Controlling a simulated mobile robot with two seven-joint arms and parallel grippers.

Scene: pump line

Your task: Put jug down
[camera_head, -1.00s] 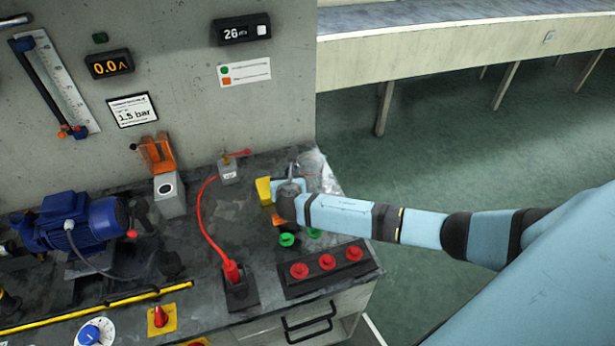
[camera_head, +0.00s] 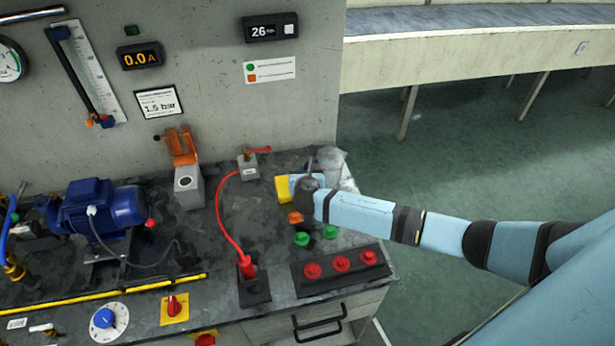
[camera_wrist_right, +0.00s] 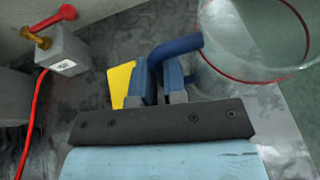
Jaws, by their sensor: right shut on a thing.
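The jug (camera_head: 329,158) is clear with a red line round it, at the far right corner of the bench. It shows large in the right wrist view (camera_wrist_right: 255,38), with a blue handle (camera_wrist_right: 176,47). My right gripper (camera_head: 309,178) is shut on the handle; its blue fingers also show in the right wrist view (camera_wrist_right: 160,80). The jug appears upright, at or just above the bench top; I cannot tell whether it touches. Its lower part is partly hidden by the gripper and arm. My left gripper is not in view.
A yellow block (camera_head: 282,188) is close by the right gripper. A grey valve box (camera_head: 248,167) with a red cable stands left of it. Green buttons (camera_head: 302,239) and a panel with red buttons (camera_head: 341,262) lie in front. The bench (camera_head: 215,210) ends just right of the jug.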

